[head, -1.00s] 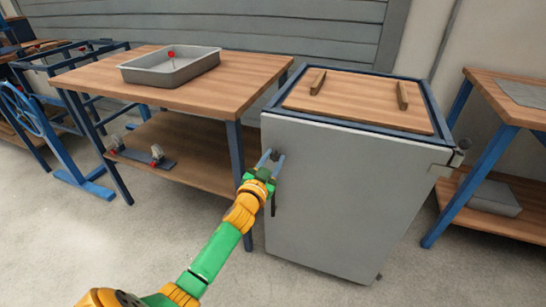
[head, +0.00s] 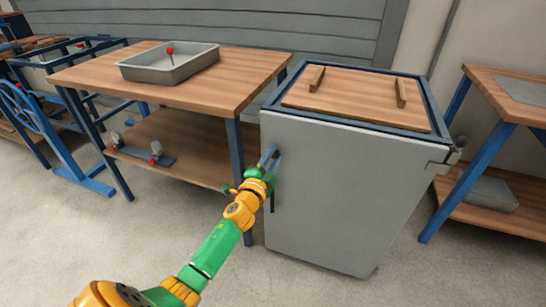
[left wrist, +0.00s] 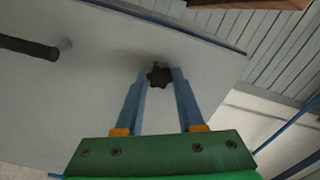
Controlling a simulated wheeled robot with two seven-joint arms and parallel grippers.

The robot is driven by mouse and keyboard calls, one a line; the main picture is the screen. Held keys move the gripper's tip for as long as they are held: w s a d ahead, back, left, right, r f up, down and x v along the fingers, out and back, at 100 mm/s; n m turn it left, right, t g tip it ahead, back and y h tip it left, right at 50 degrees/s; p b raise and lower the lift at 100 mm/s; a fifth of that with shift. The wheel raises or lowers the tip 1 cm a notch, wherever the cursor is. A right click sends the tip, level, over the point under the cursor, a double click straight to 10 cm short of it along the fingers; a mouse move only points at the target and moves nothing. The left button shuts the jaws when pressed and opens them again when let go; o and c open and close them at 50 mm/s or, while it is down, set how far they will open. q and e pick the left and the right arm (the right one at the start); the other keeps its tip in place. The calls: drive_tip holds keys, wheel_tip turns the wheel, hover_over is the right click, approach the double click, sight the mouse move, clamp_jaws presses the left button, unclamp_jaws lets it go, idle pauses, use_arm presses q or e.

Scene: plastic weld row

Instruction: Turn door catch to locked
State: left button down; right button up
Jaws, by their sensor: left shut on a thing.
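The grey cabinet door (head: 335,195) is closed flat against its cabinet. The door catch is a small black star-shaped knob (left wrist: 160,74) on the door face in the left wrist view. My left gripper (head: 271,156) is at the door's upper left edge, and its two blue fingers are shut on the knob, one on either side. In the head view the fingers hide the knob. A dark bar handle (left wrist: 30,47) stands off the door to one side of the knob; in the head view it shows just below the gripper. My right gripper is out of view.
A wooden-topped workbench (head: 110,85) with a grey tray (head: 190,70) stands left of the cabinet. Another bench (head: 500,120) stands to the right. Two wooden bars lie on the cabinet top (head: 355,98). The floor in front is clear.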

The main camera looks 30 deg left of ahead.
use_arm(q)
drive_tip(key=shift+m, duration=0.6)
drive_tip(key=c, duration=0.5)
unclamp_jaws()
drive_tip(key=shift+s, duration=0.15)
drive_tip(key=p+v, duration=0.1)
drive_tip(key=v, duration=0.6)
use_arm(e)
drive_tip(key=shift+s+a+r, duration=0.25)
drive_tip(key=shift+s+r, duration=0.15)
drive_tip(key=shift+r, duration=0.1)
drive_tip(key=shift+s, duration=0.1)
